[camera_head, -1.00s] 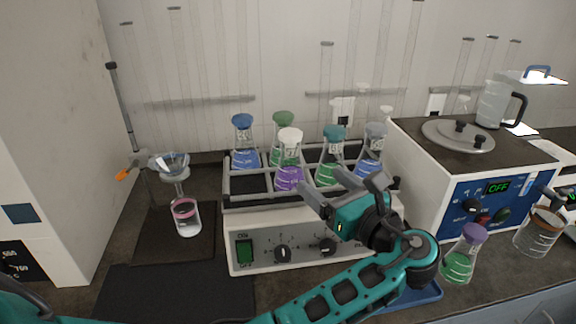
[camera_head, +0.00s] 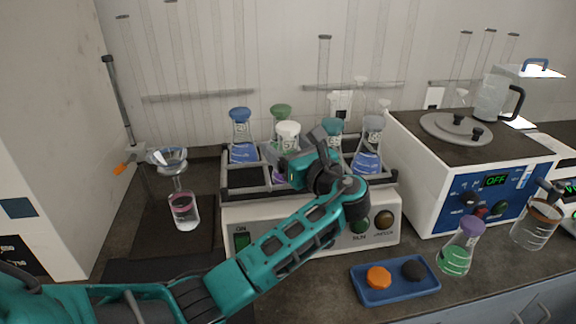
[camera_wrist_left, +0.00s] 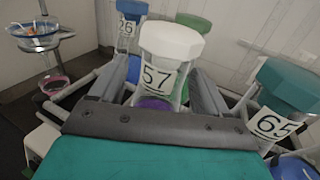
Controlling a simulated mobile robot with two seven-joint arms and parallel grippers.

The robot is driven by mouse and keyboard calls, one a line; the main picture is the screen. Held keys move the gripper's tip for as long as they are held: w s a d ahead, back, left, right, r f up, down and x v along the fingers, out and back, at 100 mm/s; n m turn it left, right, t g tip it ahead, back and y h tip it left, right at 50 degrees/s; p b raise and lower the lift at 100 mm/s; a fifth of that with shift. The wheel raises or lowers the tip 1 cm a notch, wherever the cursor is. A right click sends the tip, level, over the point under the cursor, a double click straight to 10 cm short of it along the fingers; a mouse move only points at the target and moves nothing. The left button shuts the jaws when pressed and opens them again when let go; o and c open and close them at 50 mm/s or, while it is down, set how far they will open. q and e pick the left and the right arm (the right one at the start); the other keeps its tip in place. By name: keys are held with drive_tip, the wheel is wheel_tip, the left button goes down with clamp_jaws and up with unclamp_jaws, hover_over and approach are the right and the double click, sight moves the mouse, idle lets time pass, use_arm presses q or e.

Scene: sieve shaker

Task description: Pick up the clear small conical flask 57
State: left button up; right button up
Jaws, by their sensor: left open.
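The clear small conical flask 57 (camera_head: 287,139) has a white cap, a label reading 57 and purple liquid, and stands in the front row of the shaker rack. It also shows in the left wrist view (camera_wrist_left: 160,75), upright between my two fingers. My left gripper (camera_head: 288,158) is open around the flask; its fingers (camera_wrist_left: 160,88) reach along both sides below the cap. In the head view, my gripper and wrist hide most of the flask's lower body. I cannot tell whether the fingers touch the glass. My right gripper is not in view.
Flasks with blue (camera_head: 241,135), green (camera_head: 281,118), teal (camera_head: 332,128) and grey (camera_head: 372,126) caps stand close by in the shaker rack (camera_head: 246,190). A blue tray (camera_head: 395,290) lies in front. A purple-capped flask (camera_head: 460,250) stands right of it, before the blue-fronted device (camera_head: 430,190).

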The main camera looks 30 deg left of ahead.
use_arm(q)
drive_tip(key=c, duration=1)
drive_tip(key=shift+c, duration=0.7)
drive_tip(key=shift+r, duration=0.1)
